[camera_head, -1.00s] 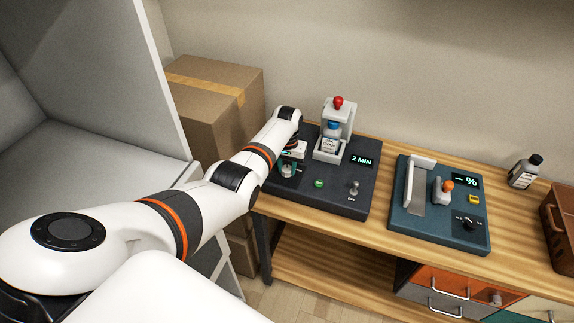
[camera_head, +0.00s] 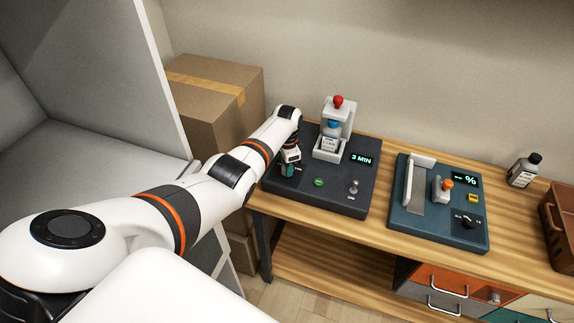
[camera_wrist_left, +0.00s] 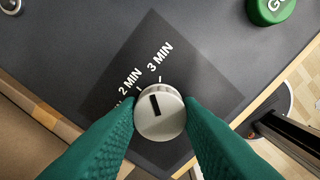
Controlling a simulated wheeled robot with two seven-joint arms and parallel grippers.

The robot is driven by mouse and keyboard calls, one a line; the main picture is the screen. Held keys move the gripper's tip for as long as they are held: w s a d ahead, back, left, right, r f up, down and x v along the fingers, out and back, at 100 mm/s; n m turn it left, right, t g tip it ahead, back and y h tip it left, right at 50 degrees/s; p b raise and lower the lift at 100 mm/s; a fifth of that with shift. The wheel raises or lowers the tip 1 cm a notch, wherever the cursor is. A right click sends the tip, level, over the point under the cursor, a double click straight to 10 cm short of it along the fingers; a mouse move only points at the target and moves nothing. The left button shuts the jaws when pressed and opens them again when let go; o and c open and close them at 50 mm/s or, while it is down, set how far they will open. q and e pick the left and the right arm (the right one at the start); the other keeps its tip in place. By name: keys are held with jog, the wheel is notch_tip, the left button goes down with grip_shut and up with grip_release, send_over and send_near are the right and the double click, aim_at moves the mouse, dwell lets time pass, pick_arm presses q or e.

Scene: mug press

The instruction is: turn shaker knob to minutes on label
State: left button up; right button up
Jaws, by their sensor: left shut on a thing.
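My right gripper is not in view.
A green button (camera_head: 319,183) and a toggle switch (camera_head: 353,187) are on the shaker's front. A teal unit (camera_head: 440,222) with a % display stands to the right. A bottle with a black cap (camera_head: 524,171) and a brown basket (camera_head: 558,221) are farther right.

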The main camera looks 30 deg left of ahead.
pick_arm(q)
jog(key=shift+m, duration=1.6)
jog(key=o, duration=1)
notch_tip(320, 180, up, 12)
